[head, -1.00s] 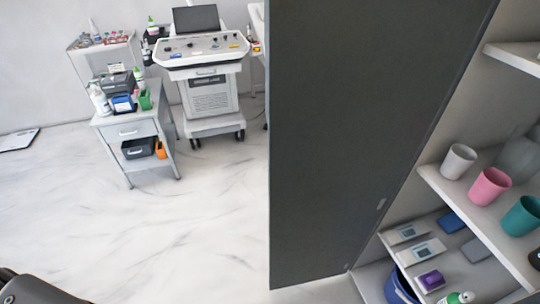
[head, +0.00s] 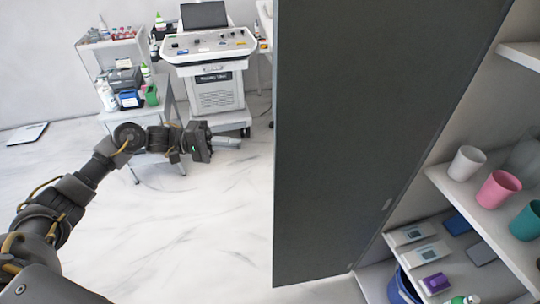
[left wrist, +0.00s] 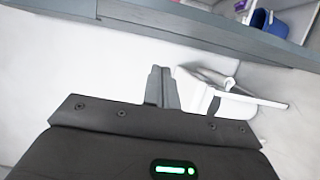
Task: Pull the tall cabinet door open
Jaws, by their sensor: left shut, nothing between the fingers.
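The tall cabinet door (head: 375,130) is a dark grey panel standing open in the middle of the head view, with the cabinet's shelves showing to its right. A small light fitting (head: 387,204) sits near its right edge. My left gripper (head: 232,143) is left of the door in the head view, apart from it, pointing right. Its fingers are shut and empty; they also show together in the left wrist view (left wrist: 161,85). My right gripper is in neither view.
Cabinet shelves hold a white cup (head: 466,162), a pink cup (head: 499,189), a teal cup (head: 527,221) and a blue bin (head: 402,288). A grey trolley (head: 150,100) and a white machine (head: 215,85) stand behind my left arm.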

